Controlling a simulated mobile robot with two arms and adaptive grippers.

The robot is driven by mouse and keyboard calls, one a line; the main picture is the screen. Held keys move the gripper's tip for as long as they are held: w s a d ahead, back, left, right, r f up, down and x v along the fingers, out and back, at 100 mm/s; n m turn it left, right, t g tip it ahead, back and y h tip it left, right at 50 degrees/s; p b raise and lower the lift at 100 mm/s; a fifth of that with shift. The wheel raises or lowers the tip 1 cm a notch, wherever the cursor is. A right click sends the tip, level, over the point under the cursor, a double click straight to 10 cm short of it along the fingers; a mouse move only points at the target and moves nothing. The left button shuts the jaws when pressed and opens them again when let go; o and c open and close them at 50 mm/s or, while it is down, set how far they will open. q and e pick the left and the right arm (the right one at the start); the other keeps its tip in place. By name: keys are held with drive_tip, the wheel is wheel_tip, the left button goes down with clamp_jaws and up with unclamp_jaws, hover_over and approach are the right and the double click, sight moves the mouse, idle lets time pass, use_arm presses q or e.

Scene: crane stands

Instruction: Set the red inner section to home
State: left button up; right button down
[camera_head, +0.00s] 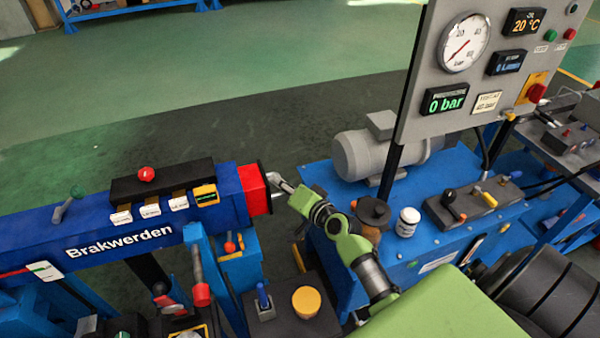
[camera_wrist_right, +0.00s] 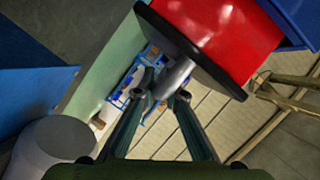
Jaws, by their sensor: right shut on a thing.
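The red inner section (camera_head: 253,188) sticks out a short way from the right end of the blue boom marked "Brakwerden" (camera_head: 120,222). It has a black end plate with a grey metal rod end on it. My right gripper (camera_head: 281,183) is at that rod end. In the right wrist view, the red section (camera_wrist_right: 225,35) is at the top with its black plate (camera_wrist_right: 192,50). The fingers of my right gripper (camera_wrist_right: 160,95) are shut on the grey rod end (camera_wrist_right: 178,75). My left gripper is not in view.
A grey panel (camera_head: 480,80) with a pressure gauge and a "0 bar" display stands at upper right. Below it are a blue power unit (camera_head: 330,215) with a grey motor (camera_head: 365,152) and a lever block (camera_head: 470,205). A console with a yellow button (camera_head: 306,302) is in front.

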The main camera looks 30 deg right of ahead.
sight(266, 187)
drive_tip(key=a, duration=0.4)
drive_tip(key=shift+w, duration=0.4)
drive_tip(key=shift+d, duration=0.1)
drive_tip(key=c, duration=2.4)
unclamp_jaws()
drive_tip(key=o, duration=0.3)
